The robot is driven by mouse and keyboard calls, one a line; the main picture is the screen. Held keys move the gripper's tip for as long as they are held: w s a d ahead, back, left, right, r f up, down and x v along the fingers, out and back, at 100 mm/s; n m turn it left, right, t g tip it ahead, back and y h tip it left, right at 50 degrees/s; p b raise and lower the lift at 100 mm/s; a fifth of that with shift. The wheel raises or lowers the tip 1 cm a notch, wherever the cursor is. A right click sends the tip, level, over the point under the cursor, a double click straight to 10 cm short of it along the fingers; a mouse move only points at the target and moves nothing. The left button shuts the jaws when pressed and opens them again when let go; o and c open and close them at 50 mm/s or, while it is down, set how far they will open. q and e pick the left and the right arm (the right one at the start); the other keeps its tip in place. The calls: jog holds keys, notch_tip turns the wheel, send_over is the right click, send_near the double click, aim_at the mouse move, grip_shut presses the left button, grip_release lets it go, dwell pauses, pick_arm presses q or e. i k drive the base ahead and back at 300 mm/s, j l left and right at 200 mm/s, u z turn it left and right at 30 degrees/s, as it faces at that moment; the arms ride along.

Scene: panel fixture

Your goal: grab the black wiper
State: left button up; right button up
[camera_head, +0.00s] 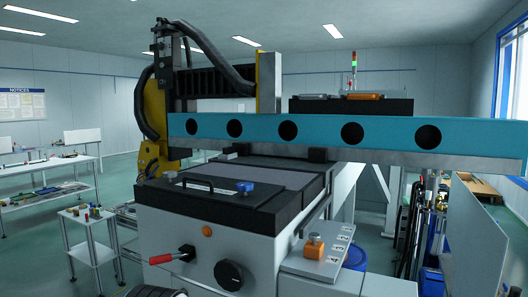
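I cannot make out a black wiper for certain in the head view. A machine (220,240) with a white body and black top fills the middle. A thin black bar with pale edges (197,186) lies or is fixed on its black top; I cannot tell what it is. A blue knob-like piece (245,187) is to the right of it. Neither of my grippers shows. A dark ridged shape at the bottom edge, left of centre, is cut off and I cannot tell what it is.
A teal beam (300,130) with round holes spans above the machine. A red-tipped lever (172,257) and a black dial (230,274) stick out of its front. An orange piece (314,246) sits on a side box. A small white table (88,216) stands at left, with open floor around it.

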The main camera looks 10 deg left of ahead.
aim_at(229, 150)
jog(key=j+z, duration=0.2)
jog(key=j, duration=0.25)
jog(key=i+j+z, duration=0.2)
jog(key=j, duration=0.3)
jog(key=k+j+z, duration=0.2)
jog(key=j, duration=0.25)
jog(key=j+z, duration=0.2)
jog(key=j, duration=0.3)
jog(key=j+z, duration=0.15)
jog(key=j, duration=0.3)
jog(key=k+j+z, duration=0.2)
jog(key=j, duration=0.25)
jog(key=j+z, duration=0.2)
jog(key=j, duration=0.25)
jog(key=k+j+z, duration=0.2)
jog(key=j, duration=0.2)
